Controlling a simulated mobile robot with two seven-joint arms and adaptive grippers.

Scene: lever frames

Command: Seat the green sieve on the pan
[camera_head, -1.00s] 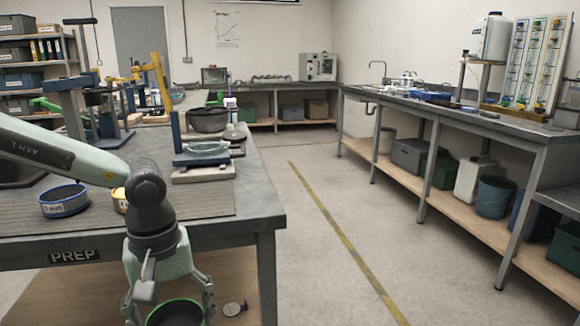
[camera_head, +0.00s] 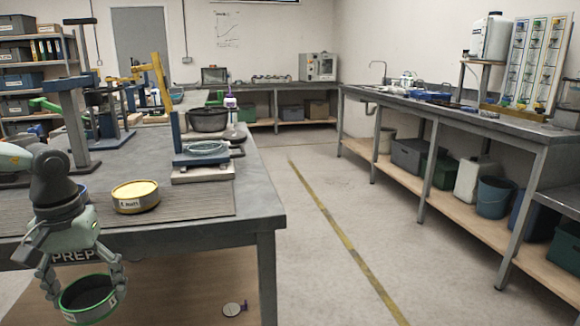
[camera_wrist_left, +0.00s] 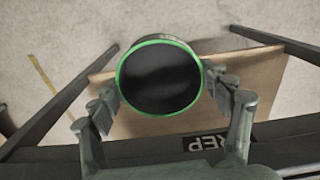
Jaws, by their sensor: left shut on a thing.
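The green-rimmed sieve (camera_head: 88,297) is a round dark cup with a pale label, low at the left in the head view. My left gripper (camera_head: 84,288) is shut on it, one finger on each side, and holds it in front of the table edge, below the tabletop. In the left wrist view the sieve (camera_wrist_left: 160,78) sits between the fingertips, its green ring facing the camera and its inside dark. I cannot make out a pan for certain. My right gripper is not in view.
A yellow sieve (camera_head: 135,196) stands on the mat of the PREP table (camera_head: 262,212). Behind it are a blue device with a round dish (camera_head: 203,149) and a dark pot (camera_head: 207,119). Blue and yellow upright frames stand at the back left. The floor to the right is clear.

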